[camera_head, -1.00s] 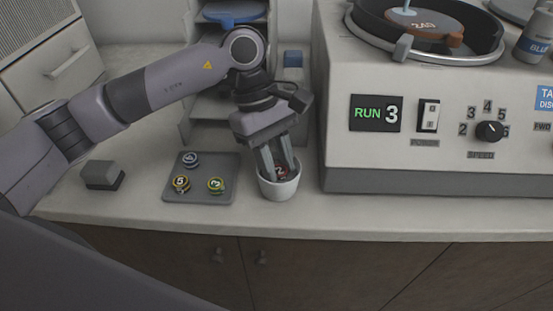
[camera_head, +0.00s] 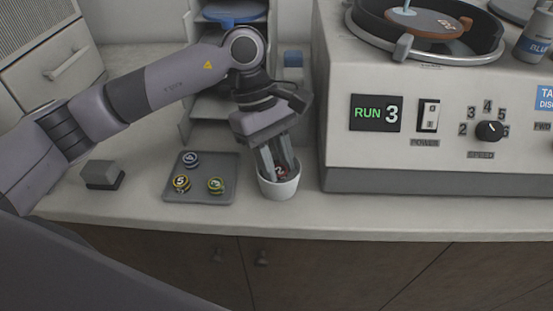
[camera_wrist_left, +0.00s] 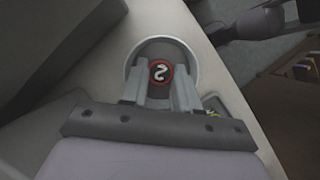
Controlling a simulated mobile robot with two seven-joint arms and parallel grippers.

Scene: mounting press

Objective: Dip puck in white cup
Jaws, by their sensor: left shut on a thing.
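The white cup (camera_head: 279,189) stands on the counter between the grey tray and the machine. My left gripper (camera_head: 279,174) points down into the cup's mouth. It is shut on a puck (camera_head: 281,171) with a red rim and a dark face marked 2, held inside the cup's opening. In the left wrist view the puck (camera_wrist_left: 160,72) sits between the two fingertips (camera_wrist_left: 160,88), inside the cup's round rim (camera_wrist_left: 190,58). Whether the puck touches the cup's bottom is hidden.
A grey tray (camera_head: 210,196) left of the cup holds several numbered pucks. A grey block (camera_head: 102,174) lies farther left. The machine (camera_head: 355,165), with a panel reading RUN 3, stands close on the right. A shelf rack (camera_head: 214,108) stands behind my arm.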

